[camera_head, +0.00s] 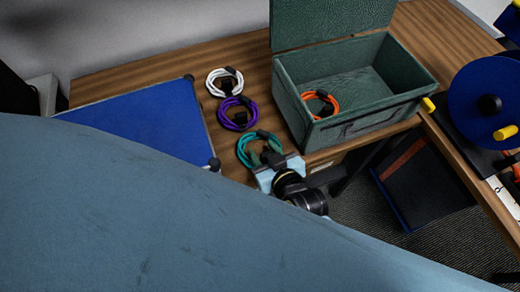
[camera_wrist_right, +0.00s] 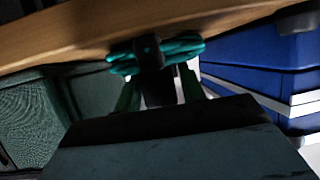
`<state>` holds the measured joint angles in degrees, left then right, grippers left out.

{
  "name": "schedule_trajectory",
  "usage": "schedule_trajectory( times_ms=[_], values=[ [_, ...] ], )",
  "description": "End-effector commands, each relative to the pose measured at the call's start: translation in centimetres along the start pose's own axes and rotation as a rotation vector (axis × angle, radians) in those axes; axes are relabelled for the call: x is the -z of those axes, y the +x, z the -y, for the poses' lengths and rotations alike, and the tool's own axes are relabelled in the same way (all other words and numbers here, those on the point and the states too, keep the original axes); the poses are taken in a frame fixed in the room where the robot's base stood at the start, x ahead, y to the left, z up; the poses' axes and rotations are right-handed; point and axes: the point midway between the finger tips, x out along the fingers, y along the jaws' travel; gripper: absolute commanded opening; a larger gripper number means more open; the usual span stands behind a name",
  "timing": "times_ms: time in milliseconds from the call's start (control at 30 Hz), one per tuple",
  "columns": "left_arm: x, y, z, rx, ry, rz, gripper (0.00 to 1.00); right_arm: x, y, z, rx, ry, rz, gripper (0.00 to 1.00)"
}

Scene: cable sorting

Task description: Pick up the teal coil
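The teal coil (camera_head: 245,151) lies on the wooden table near its front edge, with a black tie. My right gripper (camera_head: 276,166) is at the coil's near right side, its two light fingers spread apart. In the right wrist view the teal coil (camera_wrist_right: 183,46) lies at the fingertips, its black tie between the fingers of my right gripper (camera_wrist_right: 160,80). The fingers look open around that part; firm contact does not show. My left gripper is not in view.
A purple coil (camera_head: 224,118) and a white coil (camera_head: 212,84) lie behind the teal one. An open green box (camera_head: 400,101) holding an orange coil (camera_head: 331,99) stands to the right. A blue case (camera_head: 140,122) is left. A blue reel (camera_head: 468,85) stands far right.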

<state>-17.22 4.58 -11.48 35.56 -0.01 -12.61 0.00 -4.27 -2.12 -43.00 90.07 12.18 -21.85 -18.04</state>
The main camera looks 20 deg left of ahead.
Motion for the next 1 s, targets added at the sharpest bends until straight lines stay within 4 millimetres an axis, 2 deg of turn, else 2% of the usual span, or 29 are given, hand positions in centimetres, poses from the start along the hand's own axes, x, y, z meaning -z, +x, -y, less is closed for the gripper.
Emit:
schedule_trajectory(
  times_ms=[100, 367, 700, 900, 1000],
  values=[
    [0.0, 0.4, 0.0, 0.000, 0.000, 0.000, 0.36, -0.1, 1.2, -0.1, -0.001, -0.001, -0.001, 0.40],
    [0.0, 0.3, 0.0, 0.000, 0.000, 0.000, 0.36, 0.0, 1.4, 0.0, -0.001, 0.000, 0.000, 0.40],
    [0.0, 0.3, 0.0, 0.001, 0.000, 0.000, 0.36, 0.0, 1.4, -0.1, -0.001, 0.000, -0.002, 0.01],
    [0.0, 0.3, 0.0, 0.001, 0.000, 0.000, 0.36, 0.1, 1.4, -0.1, -0.001, 0.000, -0.002, 0.01],
    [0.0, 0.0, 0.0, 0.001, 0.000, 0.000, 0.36, 0.9, 1.1, 0.0, -0.001, 0.001, -0.003, 0.01]
  ],
)
